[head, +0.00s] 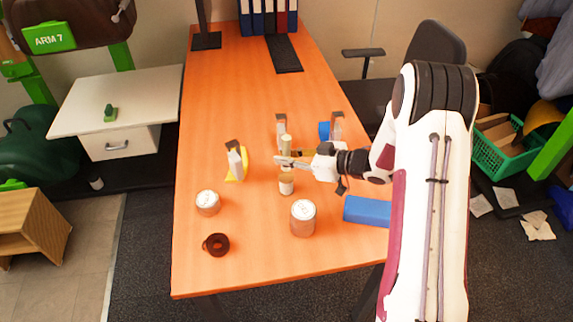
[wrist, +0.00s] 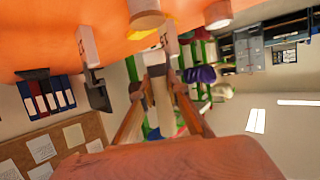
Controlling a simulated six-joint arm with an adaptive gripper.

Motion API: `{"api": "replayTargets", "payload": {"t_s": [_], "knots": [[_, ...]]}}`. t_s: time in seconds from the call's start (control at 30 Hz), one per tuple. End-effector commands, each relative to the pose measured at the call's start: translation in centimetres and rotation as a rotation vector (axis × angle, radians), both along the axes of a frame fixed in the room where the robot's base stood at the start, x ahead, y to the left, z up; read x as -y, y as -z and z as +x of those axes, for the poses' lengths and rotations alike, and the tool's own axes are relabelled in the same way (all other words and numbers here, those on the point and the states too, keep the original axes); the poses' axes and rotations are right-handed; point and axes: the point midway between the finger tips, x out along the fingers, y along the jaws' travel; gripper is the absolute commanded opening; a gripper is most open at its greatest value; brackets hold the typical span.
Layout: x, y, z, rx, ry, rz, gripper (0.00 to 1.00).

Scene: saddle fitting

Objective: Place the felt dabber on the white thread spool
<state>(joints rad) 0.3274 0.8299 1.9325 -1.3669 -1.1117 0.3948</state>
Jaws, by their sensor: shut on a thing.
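In the head view my gripper (head: 284,161) reaches in from the right above the table. It is shut on the felt dabber (head: 286,145), a pale cylinder standing about upright and rising above the fingers. The white thread spool (head: 286,187), pale with tan ends, stands on the table just below the gripper in the picture. In the wrist view, with the table at the top, the pale dabber (wrist: 161,100) sits between the fingers. The spool's tan end (wrist: 150,24) is above it in the picture, with a visible gap. The fingers hide part of the dabber.
Two cans (head: 208,203) (head: 303,221) and a dark ring (head: 216,244) stand nearer the front. A blue block (head: 367,211) lies right.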

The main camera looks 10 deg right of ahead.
Motion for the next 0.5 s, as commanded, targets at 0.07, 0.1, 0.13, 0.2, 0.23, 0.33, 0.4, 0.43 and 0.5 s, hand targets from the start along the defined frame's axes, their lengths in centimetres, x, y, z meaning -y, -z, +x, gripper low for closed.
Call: {"api": "replayTargets", "payload": {"t_s": [0.07,0.1,0.13,0.2,0.23,0.33,0.4,0.43,0.5], "knots": [[0.0,0.7,0.0,-0.003,0.0,0.001,0.0],[0.0,1.1,0.0,-0.003,0.0,0.001,0.0],[0.0,1.4,0.0,-0.003,0.0,0.001,0.0],[0.0,2.1,0.0,-0.002,0.0,0.001,0.0],[0.0,2.3,0.0,-0.003,0.0,0.001,0.0],[0.0,3.0,0.0,-0.001,-0.001,0.001,0.0],[0.0,3.2,0.0,-0.001,0.0,0.001,0.0],[0.0,3.2,0.0,-0.001,0.0,0.001,0.0],[0.0,3.3,0.0,0.0,0.0,0.0,0.0]]}}
